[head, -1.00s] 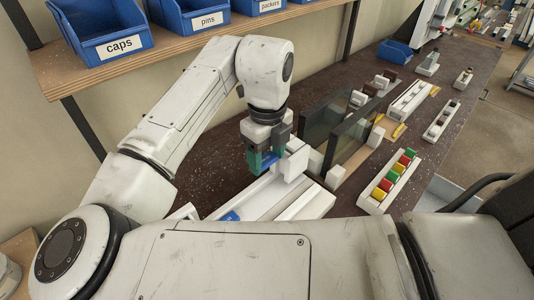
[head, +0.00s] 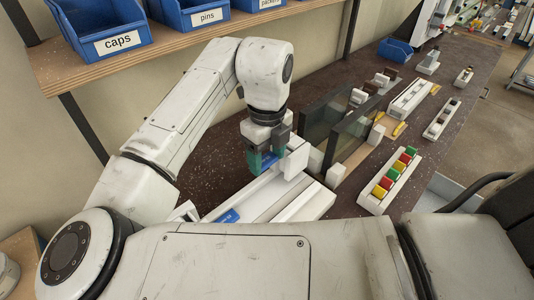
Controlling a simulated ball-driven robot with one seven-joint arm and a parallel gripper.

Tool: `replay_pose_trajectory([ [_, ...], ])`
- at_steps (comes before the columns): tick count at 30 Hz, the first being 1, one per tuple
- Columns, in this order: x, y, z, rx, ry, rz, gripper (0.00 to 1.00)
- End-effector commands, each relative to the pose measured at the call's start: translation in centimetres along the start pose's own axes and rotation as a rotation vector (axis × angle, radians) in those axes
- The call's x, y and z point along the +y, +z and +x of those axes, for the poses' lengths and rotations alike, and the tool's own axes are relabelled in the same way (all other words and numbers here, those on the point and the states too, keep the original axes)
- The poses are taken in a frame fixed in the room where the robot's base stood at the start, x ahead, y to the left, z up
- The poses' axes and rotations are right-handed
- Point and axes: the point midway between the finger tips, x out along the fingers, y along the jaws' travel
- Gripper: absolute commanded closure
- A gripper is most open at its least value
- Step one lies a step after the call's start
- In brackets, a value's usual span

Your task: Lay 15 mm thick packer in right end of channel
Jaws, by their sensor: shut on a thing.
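My gripper (head: 267,158) is over the white channel (head: 268,205), near its far right part in the head view. Its teal-tipped fingers are shut on a blue packer (head: 271,160), which is partly hidden by the fingers. A white block (head: 296,158) stands just right of the gripper. Another blue piece (head: 228,216) lies at the channel's near left part. I cannot tell whether the held packer touches the channel floor, nor read its thickness.
Dark upright panels (head: 348,140) stand right of the channel. A white rack with red, yellow and green blocks (head: 388,182) lies further right. Blue bins (head: 200,16) sit on the shelf above. Bare dark bench (head: 450,155) shows among the racks at right.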

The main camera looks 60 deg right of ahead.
Motion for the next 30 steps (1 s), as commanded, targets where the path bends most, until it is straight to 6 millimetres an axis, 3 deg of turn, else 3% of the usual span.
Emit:
replay_pose_trajectory([
  [30, 0.0, 0.0, 2.9, 0.001, 0.000, 0.000, 0.66],
])
